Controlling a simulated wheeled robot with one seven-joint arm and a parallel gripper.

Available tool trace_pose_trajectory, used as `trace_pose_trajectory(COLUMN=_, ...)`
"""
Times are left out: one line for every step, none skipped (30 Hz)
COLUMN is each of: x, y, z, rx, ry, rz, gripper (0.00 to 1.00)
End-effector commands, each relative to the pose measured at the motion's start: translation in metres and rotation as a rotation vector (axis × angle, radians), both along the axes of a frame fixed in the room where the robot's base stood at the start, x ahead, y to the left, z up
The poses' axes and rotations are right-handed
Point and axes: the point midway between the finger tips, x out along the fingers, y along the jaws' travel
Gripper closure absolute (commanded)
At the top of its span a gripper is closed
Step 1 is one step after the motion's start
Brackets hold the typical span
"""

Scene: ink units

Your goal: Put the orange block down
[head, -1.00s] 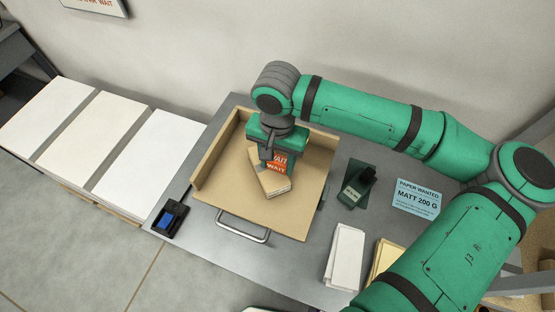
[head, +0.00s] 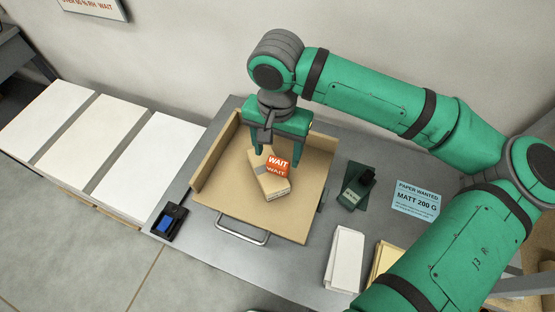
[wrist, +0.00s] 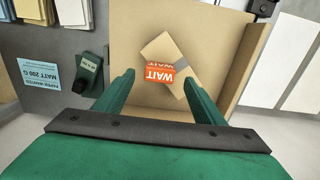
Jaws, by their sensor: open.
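The orange block (head: 278,163), marked WAIT, rests on a tan wrapped packet (head: 272,187) with a grey band. The packet lies at an angle in the tan tray (head: 235,196). In the wrist view the orange block (wrist: 160,76) sits on top of the packet (wrist: 163,50), between and beyond my fingertips. My gripper (head: 277,151) is open and empty, above the block and apart from it. Its two fingers also show in the wrist view (wrist: 158,78), one on each side of the block.
White (head: 345,258) and yellow paper stacks lie at the front right. A black-and-blue stamp pad (head: 170,220) is left of the tray handle (head: 243,231). Large white stacks (head: 150,160) stand at left.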

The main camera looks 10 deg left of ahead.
Motion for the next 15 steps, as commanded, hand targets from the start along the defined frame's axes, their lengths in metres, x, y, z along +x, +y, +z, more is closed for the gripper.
trace_pose_trajectory(x=0.001, y=0.0, z=0.011, rx=0.001, ry=-0.003, rz=0.0, gripper=0.37)
trace_pose_trajectory(x=0.001, y=0.0, z=0.016, rx=0.001, ry=-0.001, rz=-0.001, gripper=0.37)
trace_pose_trajectory(x=0.001, y=0.0, z=0.023, rx=0.002, ry=-0.002, rz=-0.002, gripper=0.37)
trace_pose_trajectory(x=0.001, y=0.0, z=0.028, rx=0.001, ry=-0.002, rz=-0.002, gripper=0.37)
trace_pose_trajectory(x=0.0, y=0.0, z=0.033, rx=0.0, ry=-0.001, rz=-0.001, gripper=0.37)
trace_pose_trajectory(x=0.001, y=0.0, z=0.038, rx=0.0, ry=-0.002, rz=-0.001, gripper=0.37)
trace_pose_trajectory(x=0.001, y=0.0, z=0.042, rx=0.0, ry=-0.002, rz=-0.002, gripper=0.37)
trace_pose_trajectory(x=0.0, y=0.0, z=0.045, rx=0.0, ry=-0.001, rz=-0.001, gripper=0.37)
trace_pose_trajectory(x=0.0, y=0.0, z=0.049, rx=0.0, ry=-0.001, rz=-0.001, gripper=0.37)
trace_pose_trajectory(x=0.0, y=0.0, z=0.051, rx=0.0, ry=-0.001, rz=-0.001, gripper=0.37)
trace_pose_trajectory(x=0.0, y=0.0, z=0.053, rx=0.0, ry=-0.001, rz=-0.001, gripper=0.37)
trace_pose_trajectory(x=0.0, y=-0.001, z=0.054, rx=-0.001, ry=0.0, rz=-0.001, gripper=0.37)
trace_pose_trajectory(x=0.0, y=-0.001, z=0.055, rx=-0.001, ry=0.0, rz=-0.001, gripper=0.37)
trace_pose_trajectory(x=0.0, y=-0.001, z=0.056, rx=-0.001, ry=0.0, rz=-0.001, gripper=0.37)
trace_pose_trajectory(x=0.0, y=-0.001, z=0.057, rx=0.0, ry=0.0, rz=-0.001, gripper=0.37)
